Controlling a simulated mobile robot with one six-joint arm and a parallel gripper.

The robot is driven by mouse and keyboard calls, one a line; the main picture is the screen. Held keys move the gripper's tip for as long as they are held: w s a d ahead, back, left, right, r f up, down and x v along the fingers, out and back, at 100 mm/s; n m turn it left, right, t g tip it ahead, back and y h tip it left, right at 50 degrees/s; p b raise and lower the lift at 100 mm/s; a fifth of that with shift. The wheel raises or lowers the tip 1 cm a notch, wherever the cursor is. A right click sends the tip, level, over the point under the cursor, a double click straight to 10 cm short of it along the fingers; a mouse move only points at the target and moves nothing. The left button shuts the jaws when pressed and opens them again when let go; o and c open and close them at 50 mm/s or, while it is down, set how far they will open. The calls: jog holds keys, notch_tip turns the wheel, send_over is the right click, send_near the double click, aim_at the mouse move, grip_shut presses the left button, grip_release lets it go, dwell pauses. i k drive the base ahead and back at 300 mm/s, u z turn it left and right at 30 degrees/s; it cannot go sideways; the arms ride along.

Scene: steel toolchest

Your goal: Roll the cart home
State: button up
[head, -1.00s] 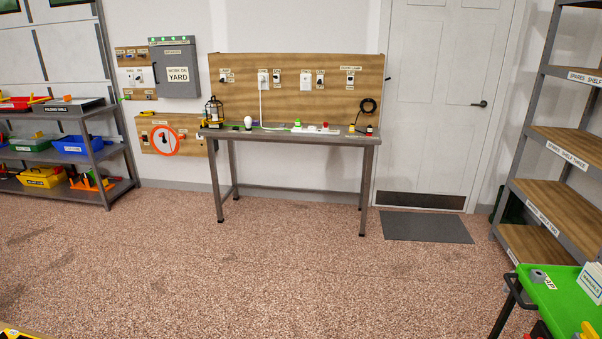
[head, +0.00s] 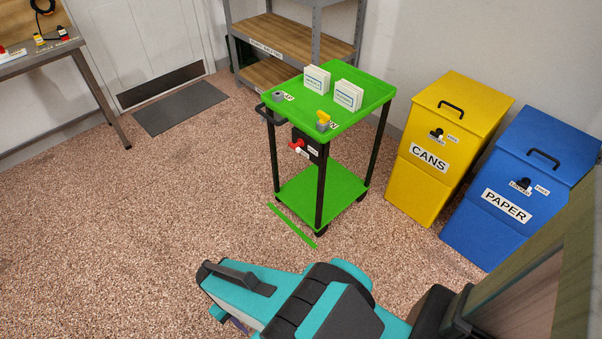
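The green cart (head: 355,120) stands upright at the middle, in front of the shelf, with black legs and a lower green deck (head: 335,197). A black push handle (head: 264,114) is at its left end. Under the top tray is a dark box with a red lever (head: 297,144). Two white label-faced blocks (head: 348,95), a grey knob (head: 278,96) and a yellow piece (head: 323,119) are on the tray. A green strip (head: 291,225) lies on the floor just in front of the cart. My teal-and-black arm crosses the bottom foreground, apart from the cart; I cannot make out its fingers clearly.
A yellow CANS bin (head: 425,180) and a blue PAPER bin (head: 520,205) stand right of the cart. Wooden shelves (head: 290,35) are behind it. A workbench (head: 75,65) and a grey doormat (head: 180,107) are at the left. The floor left of the cart is clear.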

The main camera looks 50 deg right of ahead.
aim_at(318, 194)
jog(key=z, duration=4.6)
jog(key=i, duration=0.1)
jog(key=u, duration=3)
jog(key=k, duration=0.6)
jog(key=u, duration=0.15)
jog(key=i, duration=0.6)
jog(key=z, duration=0.05)
jog(key=k, duration=0.25)
jog(key=z, duration=0.1)
